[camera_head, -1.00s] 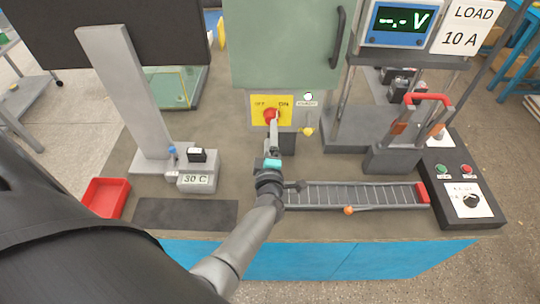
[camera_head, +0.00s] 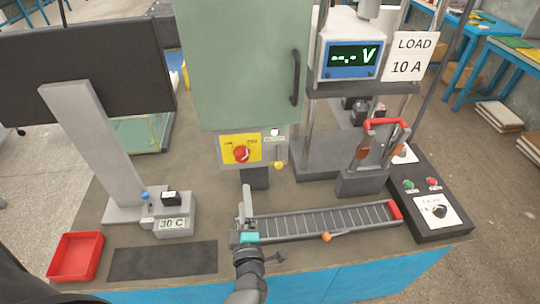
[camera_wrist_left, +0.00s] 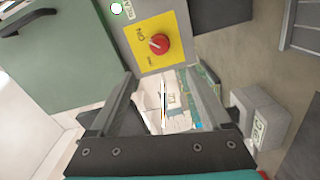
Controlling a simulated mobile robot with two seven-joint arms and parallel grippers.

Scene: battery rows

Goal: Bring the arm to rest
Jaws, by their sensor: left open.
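My left gripper (camera_head: 245,190) is at the left end of the conveyor-like rack (camera_head: 325,221), below the red rotary switch (camera_head: 241,153) in the head view. The switch sits on a yellow plate (camera_head: 228,143) under a green cabinet (camera_head: 242,60), and nothing touches it. In the left wrist view the gripper (camera_wrist_left: 164,90) has its two fingers spread with nothing held between them. The red switch (camera_wrist_left: 158,44) shows beyond the fingers there. My right gripper is in neither view.
A red tray (camera_head: 53,260) and dark mat (camera_head: 160,261) lie at front left, near a 30 C block (camera_head: 174,222). A voltmeter (camera_head: 353,60), a red-handled device (camera_head: 362,180) and a control box (camera_head: 425,196) stand right. Bare bench (camera_head: 205,200) shows left of the gripper.

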